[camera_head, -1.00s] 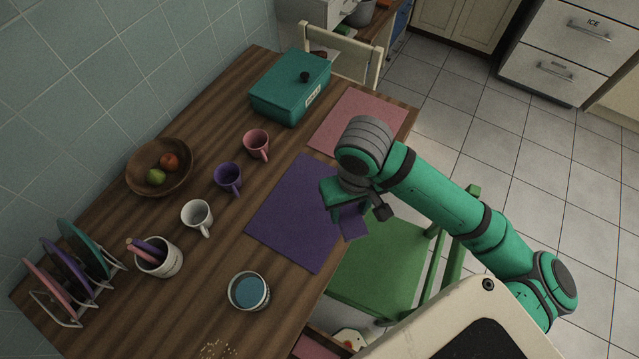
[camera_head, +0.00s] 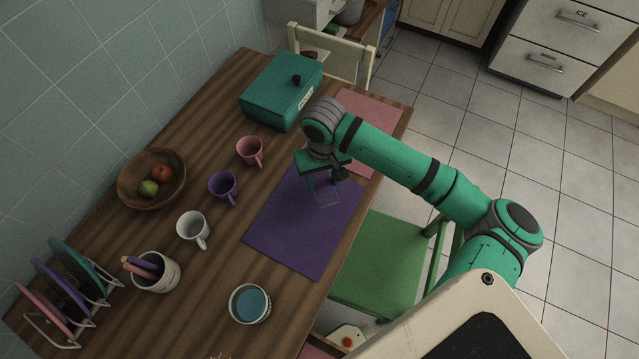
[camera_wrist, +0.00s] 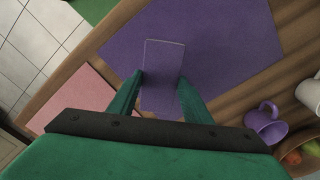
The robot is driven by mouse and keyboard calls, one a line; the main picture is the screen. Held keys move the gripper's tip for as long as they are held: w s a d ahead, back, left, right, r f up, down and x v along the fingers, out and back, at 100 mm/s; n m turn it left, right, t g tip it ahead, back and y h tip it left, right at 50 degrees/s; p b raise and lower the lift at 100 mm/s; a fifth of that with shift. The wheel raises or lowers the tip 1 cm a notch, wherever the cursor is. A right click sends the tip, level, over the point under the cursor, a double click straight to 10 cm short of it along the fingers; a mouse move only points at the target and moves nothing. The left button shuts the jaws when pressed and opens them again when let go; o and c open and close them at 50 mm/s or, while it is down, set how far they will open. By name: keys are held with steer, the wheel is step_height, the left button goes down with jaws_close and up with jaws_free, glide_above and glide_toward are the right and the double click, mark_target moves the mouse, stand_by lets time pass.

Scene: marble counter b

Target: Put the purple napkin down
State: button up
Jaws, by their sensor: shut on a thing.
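The purple napkin (camera_wrist: 162,75) is a small folded rectangle, held between the two green fingers of my gripper (camera_wrist: 160,90) in the wrist view. In the head view my gripper (camera_head: 322,188) is over the purple placemat (camera_head: 280,230), towards its far side. The napkin there blends with the placemat, and only a faint outline of it (camera_head: 327,195) shows. I cannot tell whether the napkin touches the placemat. The purple placemat also fills the upper middle of the wrist view (camera_wrist: 225,40).
A purple mug (camera_head: 222,186), a pink mug (camera_head: 249,150) and a white mug (camera_head: 191,228) stand left of the placemat. A teal box (camera_head: 270,98) and a pink placemat (camera_head: 375,115) lie beyond. A bowl with blue contents (camera_head: 250,303) is nearer. A green chair (camera_head: 380,265) stands at the table's right edge.

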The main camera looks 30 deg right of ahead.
mark_target(319, 179)
steer(key=shift+w+a+f, duration=0.1)
steer(key=shift+w+f, duration=0.7)
steer(key=shift+f, duration=0.75)
steer(key=shift+w+f, duration=0.1)
steer(key=shift+f, duration=0.75)
steer(key=shift+f, duration=0.15)
steer(key=o, duration=1)
steer(key=shift+o, duration=0.2)
steer(key=shift+r, duration=0.35)
step_height(319, 179, up, 12)
steer(key=shift+f, duration=0.15)
